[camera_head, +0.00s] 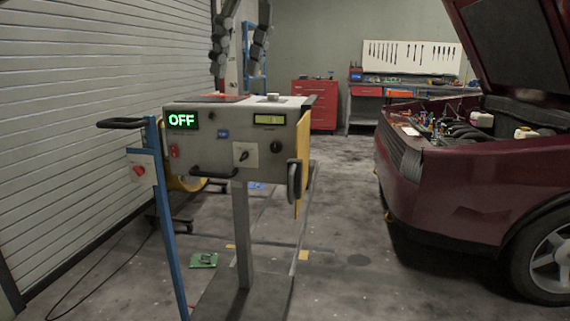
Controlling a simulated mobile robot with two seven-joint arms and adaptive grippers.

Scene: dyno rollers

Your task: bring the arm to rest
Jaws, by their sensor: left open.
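My left gripper (237,64) shows at the top edge, left of the middle. Its two dark, jointed fingers hang down, spread apart, with nothing between them. The rest of that arm is out of the picture. The gripper appears above the grey control console (217,155) and apart from it. The console has a green-lit display (182,120) reading OFF, a second yellowish display (270,119), a red switch, dark knobs and a black handle. My right gripper is not in view.
A blue post (168,225) with a red button box (141,168) stands left of the console. A dark red car (450,190) with its hood raised is at right. A roller shutter (80,100) lines the left. A red cabinet (314,104) stands behind. Floor between console and car is mostly clear.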

